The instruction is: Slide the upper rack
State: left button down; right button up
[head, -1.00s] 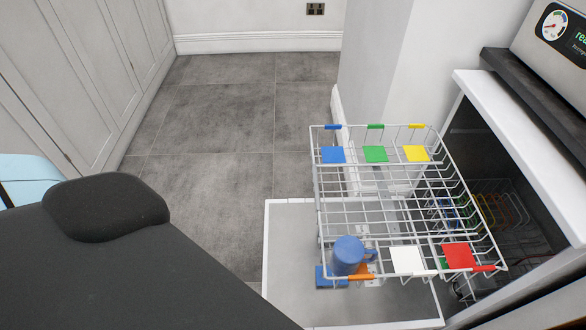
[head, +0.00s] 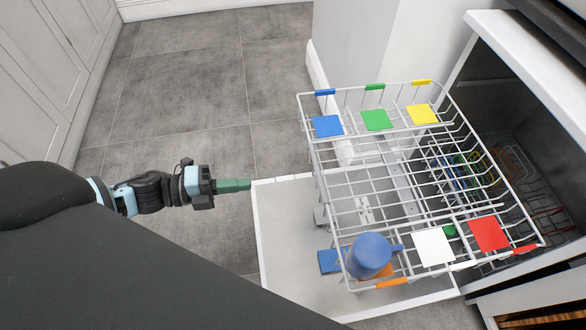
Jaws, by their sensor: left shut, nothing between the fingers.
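The upper rack (head: 372,198) is a white wire basket. It is pulled out of the dishwasher (head: 484,118) over the lowered door (head: 285,235). Blue, green and yellow squares sit along its far side, and white and red squares along its near side. A blue mug (head: 369,257) rests upside down or tilted in its near left corner. My left gripper (head: 240,185) is shut and empty, left of the rack and apart from it, by the door's left edge. My right gripper is not in view.
A lower rack (head: 540,205) shows dimly inside the dishwasher. A white wall column (head: 350,55) stands behind the rack. White cupboards (head: 45,80) line the left side. The grey tiled floor (head: 190,90) between is clear.

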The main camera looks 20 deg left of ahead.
pick_arm(q)
jog(key=r+x, duration=0.1)
jog(key=x, duration=1.2)
jog(key=shift+w+d, duration=0.2)
jog(key=shift+d, duration=0.3)
jog(key=shift+r, duration=0.15)
